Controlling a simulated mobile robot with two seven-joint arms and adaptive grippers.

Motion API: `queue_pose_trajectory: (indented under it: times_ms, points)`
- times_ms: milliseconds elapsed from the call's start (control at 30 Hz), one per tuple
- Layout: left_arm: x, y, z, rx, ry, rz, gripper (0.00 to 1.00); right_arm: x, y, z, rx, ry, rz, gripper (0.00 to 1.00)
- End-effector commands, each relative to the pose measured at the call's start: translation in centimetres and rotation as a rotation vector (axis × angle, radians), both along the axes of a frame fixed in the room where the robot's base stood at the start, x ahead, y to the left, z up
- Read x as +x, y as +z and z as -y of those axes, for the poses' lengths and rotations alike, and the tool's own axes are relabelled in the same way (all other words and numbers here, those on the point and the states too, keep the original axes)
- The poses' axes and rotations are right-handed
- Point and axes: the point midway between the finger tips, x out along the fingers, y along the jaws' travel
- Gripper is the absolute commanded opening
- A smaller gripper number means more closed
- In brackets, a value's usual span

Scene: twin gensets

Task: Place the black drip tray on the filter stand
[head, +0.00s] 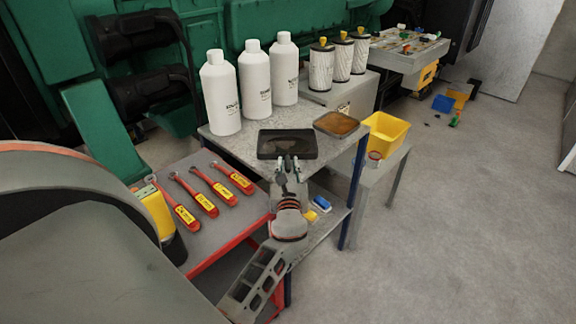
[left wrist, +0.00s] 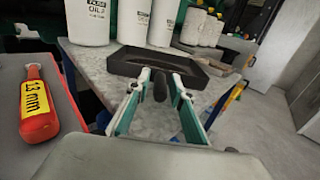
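The black drip tray (head: 287,144) lies level at the near edge of the grey worktop (head: 232,147); the left wrist view also shows the tray (left wrist: 150,62), with a short dark handle (left wrist: 160,88) pointing towards me. My left gripper (head: 288,162) is at the tray's near side. In the left wrist view its fingers (left wrist: 160,80) stand apart on either side of the handle, with small gaps visible. A grey box-like stand (head: 350,97) bears several white filters with yellow tops (head: 341,56); I cannot tell whether it is the filter stand. My right gripper is not in view.
White bottles (head: 255,80) stand behind the tray. A shallow pan of amber contents (head: 336,124) sits right of it. A yellow bin (head: 385,134) stands on a lower grey table further right. Red-handled wrenches (head: 205,192) lie on the cart at left.

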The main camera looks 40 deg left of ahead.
Motion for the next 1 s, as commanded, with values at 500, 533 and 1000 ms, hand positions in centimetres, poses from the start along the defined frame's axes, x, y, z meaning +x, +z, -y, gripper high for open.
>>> queue_pose_trajectory:
  times_ms: [500, 533, 1000]
  points:
    - [-0.8, 0.2, 0.7, -0.001, -0.001, -0.002, 0.28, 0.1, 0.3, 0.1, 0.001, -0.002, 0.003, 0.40]
    - [-1.2, 0.3, 1.0, -0.001, -0.001, -0.002, 0.28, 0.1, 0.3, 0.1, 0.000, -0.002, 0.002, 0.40]
    - [-7.9, 0.2, 6.7, -0.001, -0.001, -0.001, 0.28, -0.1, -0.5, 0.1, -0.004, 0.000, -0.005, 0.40]
